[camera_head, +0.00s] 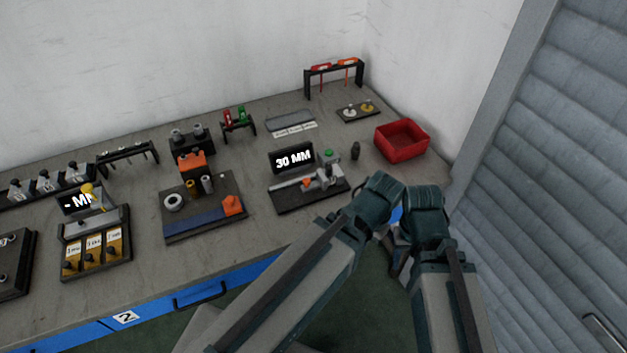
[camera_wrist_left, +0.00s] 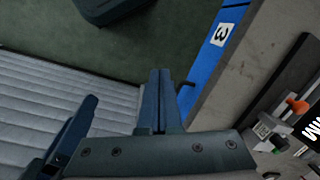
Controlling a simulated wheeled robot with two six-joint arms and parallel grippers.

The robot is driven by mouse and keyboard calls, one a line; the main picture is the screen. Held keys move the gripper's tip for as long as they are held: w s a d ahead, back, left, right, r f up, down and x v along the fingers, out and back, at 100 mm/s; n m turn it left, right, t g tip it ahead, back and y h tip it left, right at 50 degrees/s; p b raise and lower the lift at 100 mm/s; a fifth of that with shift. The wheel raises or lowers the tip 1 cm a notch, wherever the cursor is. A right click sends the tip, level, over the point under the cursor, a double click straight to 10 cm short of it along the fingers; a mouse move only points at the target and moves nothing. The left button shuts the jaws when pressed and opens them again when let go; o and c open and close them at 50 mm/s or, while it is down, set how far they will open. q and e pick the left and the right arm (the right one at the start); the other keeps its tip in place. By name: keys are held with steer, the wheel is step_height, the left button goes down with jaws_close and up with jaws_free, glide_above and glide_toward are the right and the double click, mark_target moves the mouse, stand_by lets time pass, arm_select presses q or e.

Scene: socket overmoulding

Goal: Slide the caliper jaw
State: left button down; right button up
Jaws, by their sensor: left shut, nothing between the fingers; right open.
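The caliper (camera_head: 318,182) lies on a black base (camera_head: 300,202) at the front of the bench, below a display (camera_head: 292,158) that reads "30 MM". An orange piece (camera_head: 306,183) sits on the caliper. In the left wrist view the caliper (camera_wrist_left: 268,127) shows at the right edge, partly cut off, with an orange knob (camera_wrist_left: 298,106). My left gripper (camera_wrist_left: 160,72) is shut and empty, off the bench's front side and apart from the caliper. My right gripper (camera_head: 398,262) is open, low beside the bench, mostly hidden by my arms; its fingers also show in the left wrist view (camera_wrist_left: 58,138).
A red bin (camera_head: 402,140) stands right of the caliper, with a small dark cylinder (camera_head: 355,150) between. A fixture with a blue strip (camera_head: 200,222) stands to the left. Blue drawers (camera_head: 190,297) with handles line the bench front. A shutter wall (camera_head: 570,170) is at the right.

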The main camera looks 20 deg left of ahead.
stand_by(0.4)
arm_select(q)
steer(key=c, duration=1.3)
jaws_free()
steer(key=shift+w+a+r, duration=0.1)
steer(key=shift+w+r, duration=0.1)
steer(key=shift+c, duration=0.2)
steer(key=o, duration=0.7)
steer(key=shift+n, duration=0.8)
steer(key=w+a+r+p, duration=0.3)
steer(key=w+r+p, duration=0.1)
steer(key=w, duration=0.1)
steer(key=w+a+r+p, duration=0.2)
steer(key=p, duration=0.1)
steer(key=shift+w+a+r, duration=0.25)
steer(key=shift+a, duration=0.05)
steer(key=shift+o, duration=0.2)
steer(key=w+a+r+n+p, duration=0.1)
steer(key=w+a+r+p, duration=0.3)
steer(key=w+a, duration=0.1)
steer(key=shift+a+h, duration=0.4)
steer(key=shift+a, duration=0.35)
step_height(320, 180, up, 4)
steer(key=n+p, duration=0.1)
steer(key=p, duration=0.3)
glide_above(307, 180)
steer(key=shift+a+f, duration=0.1)
steer(key=shift+f, duration=0.15)
steer(key=shift+f+b, duration=0.1)
steer(key=shift+b, duration=0.25)
